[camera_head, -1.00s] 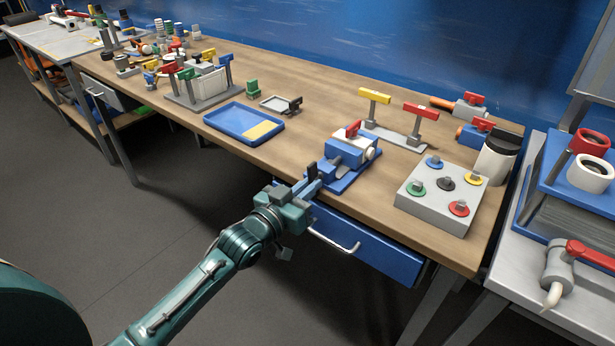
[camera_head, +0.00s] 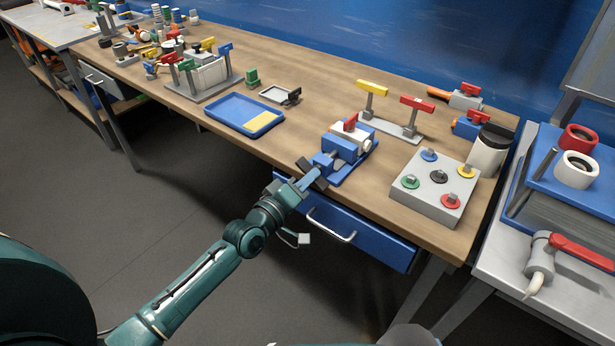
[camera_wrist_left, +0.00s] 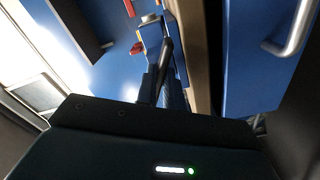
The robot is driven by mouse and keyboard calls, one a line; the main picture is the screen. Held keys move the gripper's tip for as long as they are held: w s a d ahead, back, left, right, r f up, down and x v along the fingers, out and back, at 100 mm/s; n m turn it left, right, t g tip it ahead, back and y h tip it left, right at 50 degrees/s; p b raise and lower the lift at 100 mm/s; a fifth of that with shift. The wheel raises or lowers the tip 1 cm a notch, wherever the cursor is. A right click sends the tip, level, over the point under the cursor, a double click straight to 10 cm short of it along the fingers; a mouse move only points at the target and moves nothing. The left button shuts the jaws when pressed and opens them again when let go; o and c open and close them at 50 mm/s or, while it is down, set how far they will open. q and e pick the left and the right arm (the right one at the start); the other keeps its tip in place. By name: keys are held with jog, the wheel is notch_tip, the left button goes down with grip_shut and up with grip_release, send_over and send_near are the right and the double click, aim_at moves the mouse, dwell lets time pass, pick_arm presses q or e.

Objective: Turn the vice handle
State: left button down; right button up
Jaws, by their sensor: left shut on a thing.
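The blue vice (camera_head: 345,157) stands at the front edge of the wooden workbench, with a red-topped grey part on it. My left gripper (camera_head: 314,178) reaches up to the vice's front from the lower left and is shut on the vice handle at the near end of its screw. The gripper hides most of the handle. In the left wrist view, the dark vice handle (camera_wrist_left: 166,62) shows in front of the gripper, with blue vice parts beyond it. My right gripper is not in view.
A blue drawer (camera_head: 350,236) with a metal pull sits under the bench edge, close to my left gripper. Right of the vice is a grey box with coloured knobs (camera_head: 437,187). A blue tray (camera_head: 243,114) lies to the left. Bare bench lies between tray and vice.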

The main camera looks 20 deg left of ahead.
pick_arm(q)
jog(key=shift+n, duration=1.1)
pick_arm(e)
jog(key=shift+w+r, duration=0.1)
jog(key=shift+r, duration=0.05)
pick_arm(q)
jog(key=c, duration=1.5)
grip_release()
jog(key=v, duration=1.3)
jog(key=shift+s+r+b, duration=0.1)
jog(key=shift+b, duration=0.25)
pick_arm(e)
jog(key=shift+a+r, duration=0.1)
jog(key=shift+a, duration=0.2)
pick_arm(q)
jog(key=shift+d, duration=0.1)
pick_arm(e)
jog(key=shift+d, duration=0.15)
